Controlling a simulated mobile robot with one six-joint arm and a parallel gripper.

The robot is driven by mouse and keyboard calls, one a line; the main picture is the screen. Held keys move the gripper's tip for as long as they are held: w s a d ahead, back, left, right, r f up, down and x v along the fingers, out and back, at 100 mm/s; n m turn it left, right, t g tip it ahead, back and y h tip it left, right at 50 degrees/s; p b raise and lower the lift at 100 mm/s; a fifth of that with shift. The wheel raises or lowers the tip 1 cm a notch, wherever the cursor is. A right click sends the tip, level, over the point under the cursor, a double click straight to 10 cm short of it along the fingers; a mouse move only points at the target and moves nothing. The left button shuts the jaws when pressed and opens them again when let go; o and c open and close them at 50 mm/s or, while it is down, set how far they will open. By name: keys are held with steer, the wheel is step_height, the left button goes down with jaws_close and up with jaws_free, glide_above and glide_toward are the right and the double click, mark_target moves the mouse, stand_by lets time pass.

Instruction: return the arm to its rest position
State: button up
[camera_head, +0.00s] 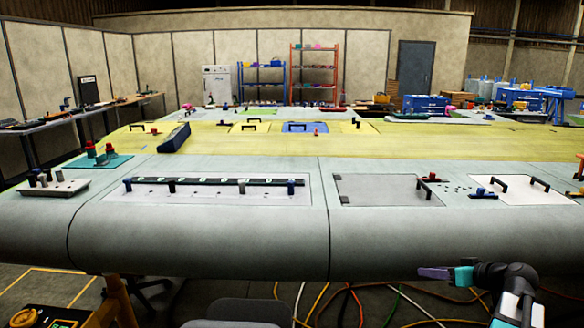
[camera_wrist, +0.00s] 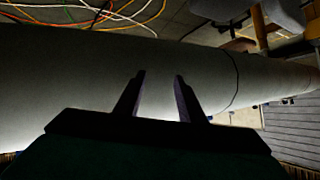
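My gripper (camera_head: 435,273) shows in the head view at the lower right, in front of the wing's rounded grey leading edge (camera_head: 200,235). Its purple fingers point left, and my dark arm rises from the bottom right corner. In the wrist view my gripper (camera_wrist: 160,97) has its two fingers apart with nothing held between them. The pale curved wing surface (camera_wrist: 75,80) lies beyond the fingertips in that view. I cannot tell the exact gap between gripper and wing.
A white panel with a black strip (camera_head: 220,192), a grey hatch (camera_head: 375,189) and a white handled panel (camera_head: 525,189) lie on the wing. Coloured cables (camera_head: 385,300) cross the floor below. A yellow-edged control box (camera_head: 48,317) stands at the lower left.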

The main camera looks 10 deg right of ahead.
steer(key=s+a+f+n+g+y, duration=0.1)
steer(key=a+f+n+g+y, duration=0.35)
steer(key=a+f, duration=1.95)
steer(key=s+a+f+m+g+h, duration=0.2)
steer(key=s+a+f+g, duration=0.35)
steer(key=a+f, duration=0.35)
steer(key=s+a+f+g+h, duration=0.1)
steer(key=s+a+f+g, duration=0.15)
steer(key=s+f, duration=0.5)
steer(key=s+a+f+g+h, duration=0.1)
steer(key=s+a+f+g, duration=0.1)
steer(key=s+a+f, duration=0.5)
steer(key=s+d+f+m+g+h, duration=0.1)
steer(key=s+d+m+h, duration=0.1)
steer(key=s+d, duration=0.2)
steer(key=s+d+f+m+g+h, duration=0.1)
steer(key=s+d, duration=0.3)
steer(key=s, duration=0.5)
steer(key=shift+s+d+f+m+h, duration=0.15)
steer(key=shift+d+f+m+h, duration=0.25)
steer(key=shift+f+h, duration=0.4)
